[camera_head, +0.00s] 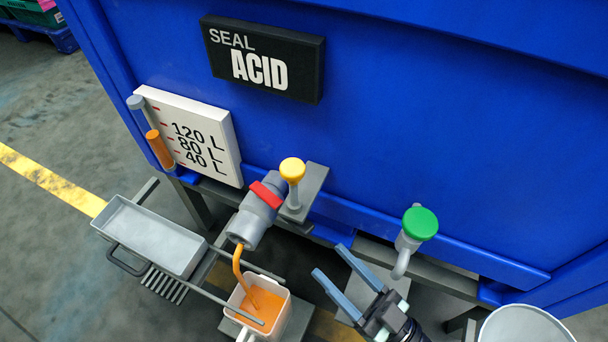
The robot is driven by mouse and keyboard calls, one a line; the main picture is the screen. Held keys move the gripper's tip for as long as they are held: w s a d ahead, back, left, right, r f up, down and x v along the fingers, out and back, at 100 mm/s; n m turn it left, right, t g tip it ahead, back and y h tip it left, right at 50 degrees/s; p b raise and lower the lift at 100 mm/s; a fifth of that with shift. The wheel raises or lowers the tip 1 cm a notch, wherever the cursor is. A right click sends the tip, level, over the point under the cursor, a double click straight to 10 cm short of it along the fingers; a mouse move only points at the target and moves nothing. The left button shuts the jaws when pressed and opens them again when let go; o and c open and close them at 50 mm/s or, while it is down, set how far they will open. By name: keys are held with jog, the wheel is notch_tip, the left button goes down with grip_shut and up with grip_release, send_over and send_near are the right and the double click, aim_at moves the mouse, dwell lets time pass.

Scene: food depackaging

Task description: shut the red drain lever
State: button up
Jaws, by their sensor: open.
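The red drain lever (267,195) sits on top of a grey drain pipe (252,220) on the front of the blue tank. An orange stream (239,270) runs from the pipe's mouth into a white container (244,309) below, which holds orange liquid. My gripper (334,264) is open, its two blue-grey fingers apart with nothing between them. It is to the right of and below the lever, clear of it and of the container.
A yellow knob (292,170) stands on a grey bracket just right of the lever. A green knob (420,223) on a grey pipe is farther right. A grey tray (151,236) is at left, a round pale vessel (524,326) at lower right. A level gauge (190,135) hangs on the tank.

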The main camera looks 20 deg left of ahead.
aim_at(287, 212)
jog(key=b+x, duration=0.1)
jog(key=x, duration=1.1)
jog(key=shift+w, duration=0.25)
grip_shut()
dwell(1.0)
